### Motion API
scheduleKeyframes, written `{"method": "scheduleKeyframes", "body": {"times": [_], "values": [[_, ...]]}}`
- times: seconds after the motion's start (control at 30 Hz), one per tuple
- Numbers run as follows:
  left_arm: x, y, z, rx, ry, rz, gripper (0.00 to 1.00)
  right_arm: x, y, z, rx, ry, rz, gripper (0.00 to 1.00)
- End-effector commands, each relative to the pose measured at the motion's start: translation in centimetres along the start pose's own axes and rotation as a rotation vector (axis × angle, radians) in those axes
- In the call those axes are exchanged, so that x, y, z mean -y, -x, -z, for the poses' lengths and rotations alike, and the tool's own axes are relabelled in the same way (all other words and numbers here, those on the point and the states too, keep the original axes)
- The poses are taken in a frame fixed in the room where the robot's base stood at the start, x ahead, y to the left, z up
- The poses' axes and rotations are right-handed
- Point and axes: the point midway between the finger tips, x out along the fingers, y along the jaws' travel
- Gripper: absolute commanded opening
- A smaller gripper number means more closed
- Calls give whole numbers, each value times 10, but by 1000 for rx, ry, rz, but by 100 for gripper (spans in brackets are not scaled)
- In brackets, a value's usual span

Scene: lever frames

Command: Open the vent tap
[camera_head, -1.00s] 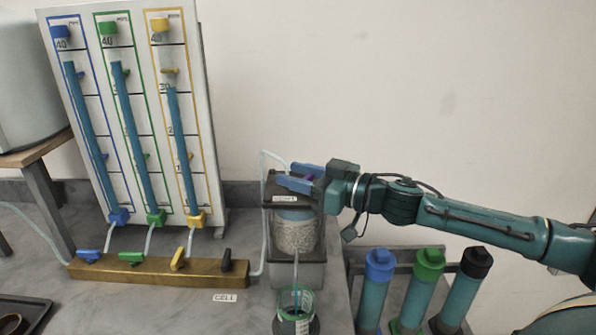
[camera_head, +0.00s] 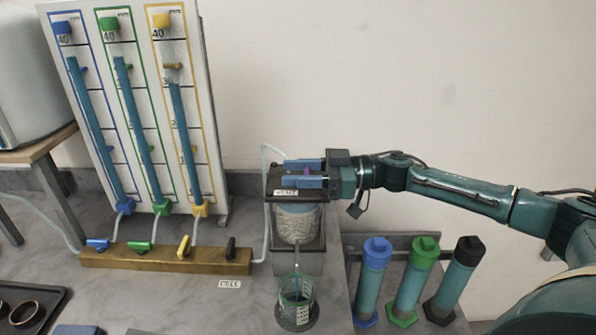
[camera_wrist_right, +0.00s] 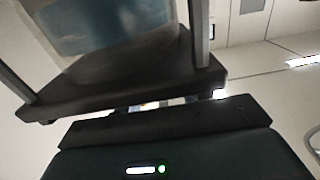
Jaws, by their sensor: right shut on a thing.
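The cell (camera_head: 299,222) is a clear cylinder of grainy grey material in a dark frame, with a labelled dark top plate (camera_head: 268,187). A small purple tap (camera_head: 307,171) shows on top, between the two blue fingers of my right gripper (camera_head: 304,174). That gripper is shut on the purple tap, reaching in from the right. The fingers hide most of the tap. In the right wrist view the cell's plate (camera_wrist_right: 130,80) and clear cylinder (camera_wrist_right: 105,25) show close up; the tap is not visible there. My left gripper is not in view.
A brass manifold (camera_head: 165,259) with blue, green, yellow and black levers lies left of the cell. Behind it stands a board (camera_head: 212,120) with three blue-filled tubes. A green-rimmed beaker (camera_head: 296,290) is below the cell. Capped cylinders (camera_head: 373,280) stand in a rack at right.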

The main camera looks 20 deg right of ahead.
Motion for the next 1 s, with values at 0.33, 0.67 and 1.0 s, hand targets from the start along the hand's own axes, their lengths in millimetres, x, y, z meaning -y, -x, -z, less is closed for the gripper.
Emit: {"method": "scheduleKeyframes", "body": {"times": [0.33,0.67,1.0], "values": [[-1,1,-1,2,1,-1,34,1,0,0,-1,0,6,17],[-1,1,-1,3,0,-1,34,0,0,0,-1,0,5,62],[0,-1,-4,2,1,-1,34,-1,12,-2,1,0,0,62]]}}
